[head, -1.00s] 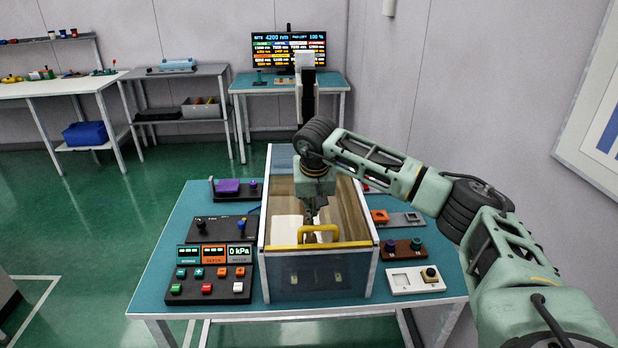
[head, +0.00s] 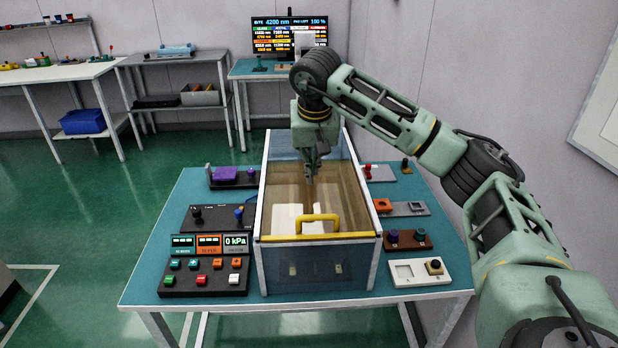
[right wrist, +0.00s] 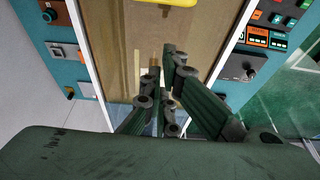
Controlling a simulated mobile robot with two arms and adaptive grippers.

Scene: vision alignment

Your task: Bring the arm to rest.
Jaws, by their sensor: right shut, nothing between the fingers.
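My right arm comes in from the right in the head view. Its right gripper (head: 312,172) points down over the open-topped glass-sided case (head: 370,215), shut and empty. The fingers also show in the right wrist view (right wrist: 165,100), above the case's brown inside. A yellow handle (head: 318,219) stands at the case's front edge, in front of the gripper. White pieces (head: 285,218) lie inside the case. My left gripper is not in view.
The case stands on a teal table (head: 150,265). A control panel with buttons (head: 203,280) is left of it. Small modules, including a white plate with a knob (head: 418,272), are on the right. A monitor (head: 275,40) stands on a back table.

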